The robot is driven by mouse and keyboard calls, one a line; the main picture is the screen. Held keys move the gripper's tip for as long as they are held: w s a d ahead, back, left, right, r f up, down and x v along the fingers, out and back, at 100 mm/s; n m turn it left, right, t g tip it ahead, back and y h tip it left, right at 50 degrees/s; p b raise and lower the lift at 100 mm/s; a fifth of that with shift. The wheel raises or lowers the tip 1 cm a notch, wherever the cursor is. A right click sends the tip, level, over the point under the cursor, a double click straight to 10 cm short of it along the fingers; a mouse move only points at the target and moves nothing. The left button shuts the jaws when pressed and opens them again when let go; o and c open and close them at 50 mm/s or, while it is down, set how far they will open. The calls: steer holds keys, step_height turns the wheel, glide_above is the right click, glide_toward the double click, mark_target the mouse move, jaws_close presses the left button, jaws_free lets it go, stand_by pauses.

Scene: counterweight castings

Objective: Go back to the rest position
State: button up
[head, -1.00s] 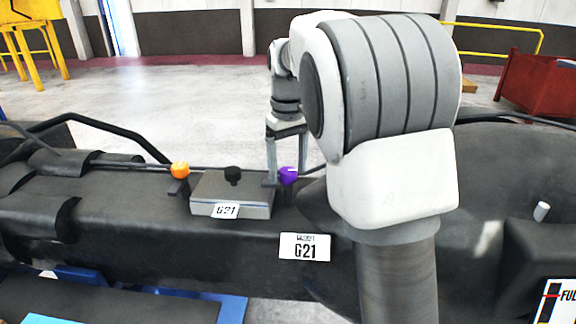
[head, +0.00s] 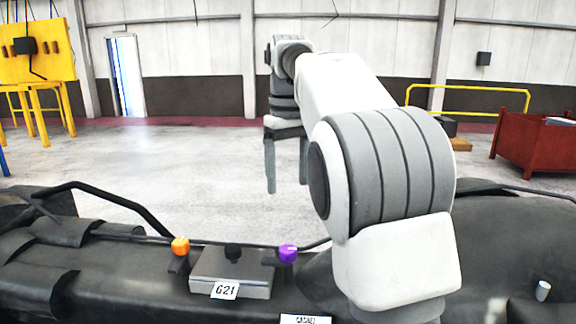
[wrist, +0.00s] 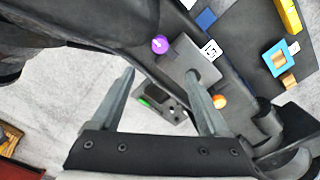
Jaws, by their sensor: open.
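My gripper (head: 286,178) is open and empty, raised in the air above and beyond the dark casting, its fingers pointing down. In the wrist view the gripper (wrist: 160,92) has its two fingers wide apart with nothing held between them. Below it is a grey block (head: 231,273) labelled G21 with a black knob (head: 233,251) on top. An orange knob (head: 180,246) stands left of the block and a purple knob (head: 288,253) stands right of it. The wrist view also shows the purple knob (wrist: 160,44) and the orange knob (wrist: 219,102), apart from the fingers.
The dark casting (head: 120,275) spans the front, with a black bar (head: 110,197) rising at left. A yellow stand (head: 38,60) is at back left. A red bin (head: 535,140) and a yellow rail (head: 468,93) are at back right. The floor between is clear.

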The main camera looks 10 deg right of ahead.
steer(key=shift+r, duration=0.5)
steer(key=s+f+m+t, duration=0.2)
steer(key=s+t, duration=0.1)
steer(key=s, duration=1.1)
steer(key=s+f+m+t, duration=0.2)
steer(key=s+f, duration=0.9)
steer(key=s, duration=0.1)
steer(key=shift+s+t, duration=0.25)
steer(key=shift+t, duration=0.05)
